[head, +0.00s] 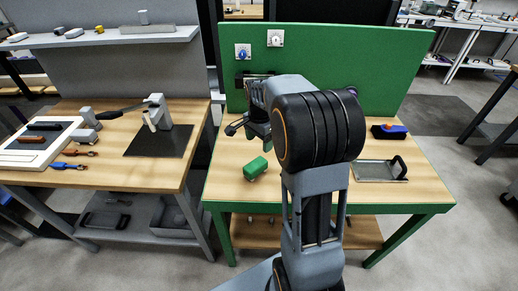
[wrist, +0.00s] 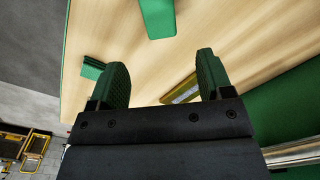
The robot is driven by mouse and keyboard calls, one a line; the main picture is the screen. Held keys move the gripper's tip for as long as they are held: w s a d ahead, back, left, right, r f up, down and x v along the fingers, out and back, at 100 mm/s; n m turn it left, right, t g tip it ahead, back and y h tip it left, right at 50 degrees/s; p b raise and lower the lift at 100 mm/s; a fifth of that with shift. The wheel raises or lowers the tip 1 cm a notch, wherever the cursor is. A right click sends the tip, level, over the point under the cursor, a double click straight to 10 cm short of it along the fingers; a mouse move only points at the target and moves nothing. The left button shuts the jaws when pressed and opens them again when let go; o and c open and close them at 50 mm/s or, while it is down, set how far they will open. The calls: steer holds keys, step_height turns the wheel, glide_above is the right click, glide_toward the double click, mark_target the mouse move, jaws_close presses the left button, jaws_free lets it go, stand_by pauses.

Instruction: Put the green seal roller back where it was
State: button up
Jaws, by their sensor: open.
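A green block-like piece (head: 256,168), which looks like the green seal roller, lies on the wooden top of the green bench (head: 225,190), near its front left. I cannot make out its roller part. In the wrist view a green piece (wrist: 157,15) shows at the top edge, cut off by the frame, and a smaller green piece (wrist: 93,67) shows left of my left finger. My gripper (wrist: 163,72) is open, with nothing between its green ribbed fingers. In the head view my gripper (head: 258,134) is partly hidden by my arm, above and behind the green piece.
The green back panel (head: 385,65) carries a blue dial (head: 242,52) and a white dial (head: 275,38). At the right stand a grey tray (head: 375,172) and a dark holder with blue and orange parts (head: 390,131). A second bench (head: 100,175) is at left. The front bench middle is hidden by my arm.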

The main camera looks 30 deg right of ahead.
steer(key=s+a+r+n+t, duration=0.2)
steer(key=s+a+n+t, duration=0.1)
steer(key=s+a+n, duration=0.8)
steer(key=s+n, duration=0.4)
steer(key=s, duration=0.1)
steer(key=shift+s+a+r, duration=0.3)
steer(key=shift+a+r, duration=0.05)
steer(key=shift+r, duration=0.05)
